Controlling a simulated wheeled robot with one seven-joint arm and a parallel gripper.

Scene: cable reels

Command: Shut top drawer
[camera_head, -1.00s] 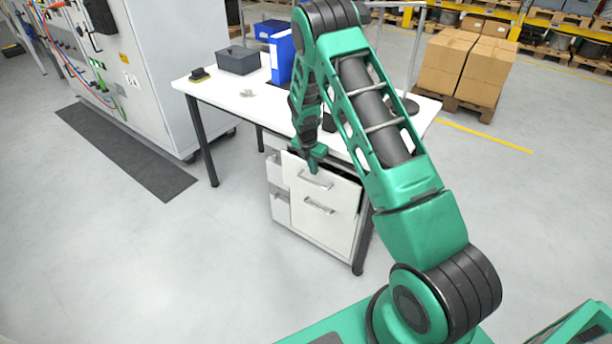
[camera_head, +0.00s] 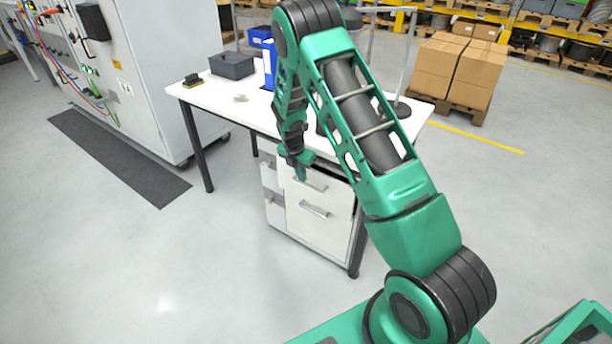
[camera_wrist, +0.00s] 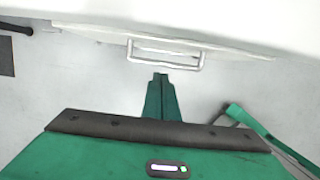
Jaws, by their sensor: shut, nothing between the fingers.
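The white drawer unit (camera_head: 318,232) stands under the right part of the desk. Its top drawer front (camera_head: 334,192) carries a grey bar handle (camera_head: 309,184); a dark gap at its upper right suggests the drawer is still a little out, by how much I cannot tell. My gripper (camera_head: 300,177) is shut and empty, pointing down at the top drawer's front, near the handle. In the wrist view, my shut fingertips (camera_wrist: 160,76) lie just below the handle (camera_wrist: 166,53); whether they touch is unclear. My arm hides part of the desk.
The white desk (camera_head: 215,98) stands over the unit, with a dark box (camera_head: 232,66) and a blue binder on top. Its black front leg (camera_head: 357,240) is beside the unit's right side. Cartons (camera_head: 455,68) stand on a pallet behind. The floor in front is clear.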

